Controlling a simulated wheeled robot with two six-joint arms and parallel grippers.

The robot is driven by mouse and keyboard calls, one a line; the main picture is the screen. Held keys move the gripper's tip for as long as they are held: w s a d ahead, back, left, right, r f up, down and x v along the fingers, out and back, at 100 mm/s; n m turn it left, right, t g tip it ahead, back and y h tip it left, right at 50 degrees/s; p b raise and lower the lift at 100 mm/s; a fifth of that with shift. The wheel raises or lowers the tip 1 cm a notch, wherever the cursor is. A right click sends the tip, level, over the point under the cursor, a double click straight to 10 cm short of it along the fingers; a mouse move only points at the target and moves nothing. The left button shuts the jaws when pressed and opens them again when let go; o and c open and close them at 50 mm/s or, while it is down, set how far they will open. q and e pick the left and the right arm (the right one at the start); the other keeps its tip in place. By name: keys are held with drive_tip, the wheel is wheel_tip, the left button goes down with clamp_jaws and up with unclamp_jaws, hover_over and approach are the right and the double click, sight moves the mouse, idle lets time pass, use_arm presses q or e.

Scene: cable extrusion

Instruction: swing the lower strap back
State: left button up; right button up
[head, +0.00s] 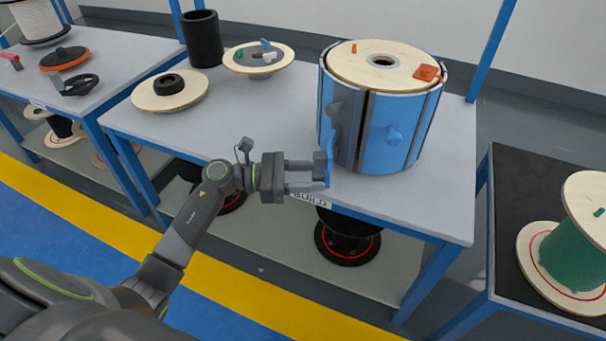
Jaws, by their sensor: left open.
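A large cable drum (384,67) with a wooden top stands upright near the right end of the grey table. Blue panels (405,130) with knobs wrap its side, and a dark gap shows between them at the front. A blue strap-like piece (330,150) sticks out at the drum's left front; I cannot tell whether it is the lower strap. My left gripper (318,172) is open at that piece, its fingertips close to it. Whether they touch is unclear. My right gripper is not in view.
On the table (260,125) stand a black cylinder (202,40), a wooden disc with a black ring (170,90) and a disc with small parts (258,60). A black-topped table (508,215) with a green spool (575,255) is at right. A lower shelf holds spools.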

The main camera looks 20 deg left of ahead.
use_arm(q)
drive_tip(key=shift+a, duration=0.1)
drive_tip(key=v, duration=1.7)
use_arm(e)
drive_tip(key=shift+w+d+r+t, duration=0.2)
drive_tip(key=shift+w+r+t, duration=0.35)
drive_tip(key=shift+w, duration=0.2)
use_arm(q)
drive_tip(key=shift+s, duration=0.15)
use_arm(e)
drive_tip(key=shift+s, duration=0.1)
